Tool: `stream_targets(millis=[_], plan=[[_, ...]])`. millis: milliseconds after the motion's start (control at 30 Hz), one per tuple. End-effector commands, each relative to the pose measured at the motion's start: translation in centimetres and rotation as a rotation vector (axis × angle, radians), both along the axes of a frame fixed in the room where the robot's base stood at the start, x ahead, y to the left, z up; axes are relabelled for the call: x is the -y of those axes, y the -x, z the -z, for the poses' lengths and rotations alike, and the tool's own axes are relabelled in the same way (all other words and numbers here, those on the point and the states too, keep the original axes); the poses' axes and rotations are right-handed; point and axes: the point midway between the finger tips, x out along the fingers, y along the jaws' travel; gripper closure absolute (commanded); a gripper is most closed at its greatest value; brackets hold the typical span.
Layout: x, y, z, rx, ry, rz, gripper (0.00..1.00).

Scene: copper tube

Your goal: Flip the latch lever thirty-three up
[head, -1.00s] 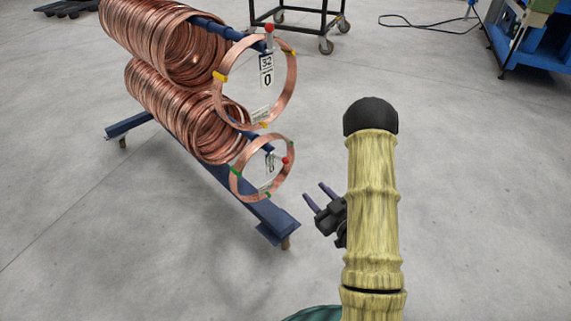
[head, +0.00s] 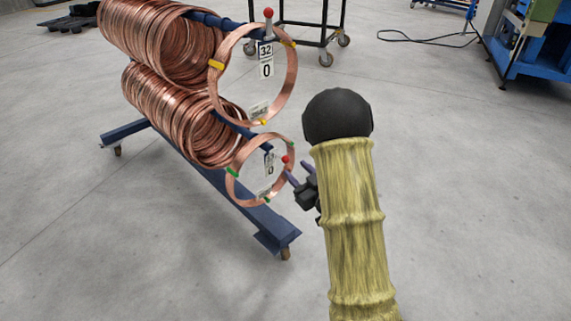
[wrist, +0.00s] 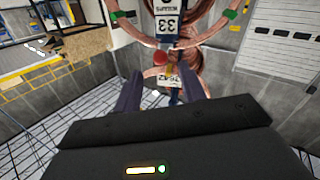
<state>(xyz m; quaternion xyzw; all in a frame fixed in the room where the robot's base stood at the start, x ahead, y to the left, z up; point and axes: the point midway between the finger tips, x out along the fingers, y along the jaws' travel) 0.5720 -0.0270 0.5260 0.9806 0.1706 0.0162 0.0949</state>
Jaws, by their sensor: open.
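The lever of latch thirty-three has a red knob (head: 286,159) at the end of the lower rod in the head view. It points outward to the right there, not upright. In the wrist view the red knob (wrist: 160,59) lies between the fingertips, below the white 33 plate (wrist: 167,24). My gripper (head: 292,178) is open, just below and right of the knob in the head view, with my arm partly hiding it. In the wrist view both dark fingers of my gripper (wrist: 158,70) straddle the knob's line. I cannot tell whether they touch it.
The upper rod has a 32 plate (head: 265,50) and a red-knobbed lever (head: 268,14) standing upright. Copper coils (head: 185,125) fill both rods of the blue rack, whose foot (head: 276,233) reaches toward me.

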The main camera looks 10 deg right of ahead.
Motion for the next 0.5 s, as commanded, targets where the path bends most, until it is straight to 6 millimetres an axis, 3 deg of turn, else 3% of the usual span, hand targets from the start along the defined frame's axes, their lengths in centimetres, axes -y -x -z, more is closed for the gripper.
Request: stream_targets(millis=[300,500], plan=[[-1.9,-5.1,0.2,0.003,0.001,-0.003,0.59],[-2.4,-6.5,0.0,0.002,0.0,0.001,0.59]])
